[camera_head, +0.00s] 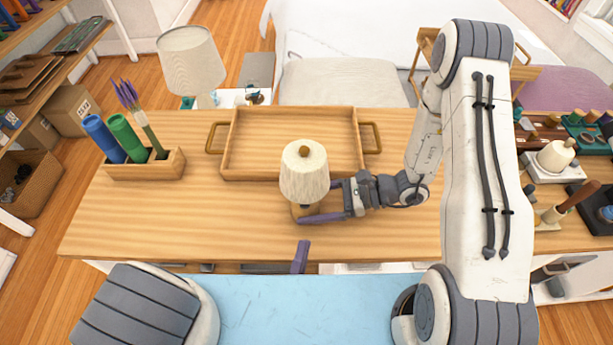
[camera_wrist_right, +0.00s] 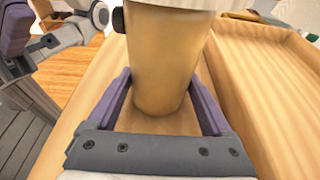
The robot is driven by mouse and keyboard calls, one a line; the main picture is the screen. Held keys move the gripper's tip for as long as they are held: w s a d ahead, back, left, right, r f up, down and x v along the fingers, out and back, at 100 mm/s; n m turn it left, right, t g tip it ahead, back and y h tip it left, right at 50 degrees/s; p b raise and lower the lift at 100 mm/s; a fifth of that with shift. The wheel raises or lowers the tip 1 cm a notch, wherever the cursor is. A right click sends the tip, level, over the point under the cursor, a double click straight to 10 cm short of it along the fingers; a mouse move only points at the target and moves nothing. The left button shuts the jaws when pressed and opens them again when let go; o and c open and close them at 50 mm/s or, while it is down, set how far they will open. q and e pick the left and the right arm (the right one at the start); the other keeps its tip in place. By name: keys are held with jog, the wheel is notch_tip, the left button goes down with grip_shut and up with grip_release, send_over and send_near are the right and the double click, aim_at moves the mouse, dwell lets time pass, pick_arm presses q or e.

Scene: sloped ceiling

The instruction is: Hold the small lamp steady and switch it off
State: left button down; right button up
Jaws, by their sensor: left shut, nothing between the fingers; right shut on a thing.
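The small lamp (camera_head: 304,172) has a cream shade with a wooden knob on top and a wooden base. It stands upright on the wooden table, in front of the tray. My right gripper (camera_head: 325,200) reaches in from the right and is shut on the base. In the right wrist view the purple fingers flank the lamp's wooden base (camera_wrist_right: 160,75). A black knob (camera_wrist_right: 118,20) sticks out of the base's left side there. My left gripper (camera_head: 302,245) is shut and empty at the table's front edge, just below the lamp and apart from it.
A wooden tray (camera_head: 232,150) with handles lies behind the lamp. A wooden holder (camera_head: 142,168) with blue and green rolls and brushes stands at the left. A larger lamp (camera_head: 191,60) stands beyond the table. The table's left front is clear.

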jog(key=o, duration=0.8)
jog(key=shift+c, duration=0.2)
jog(key=shift+d, duration=0.1)
jog(key=v, duration=1.2)
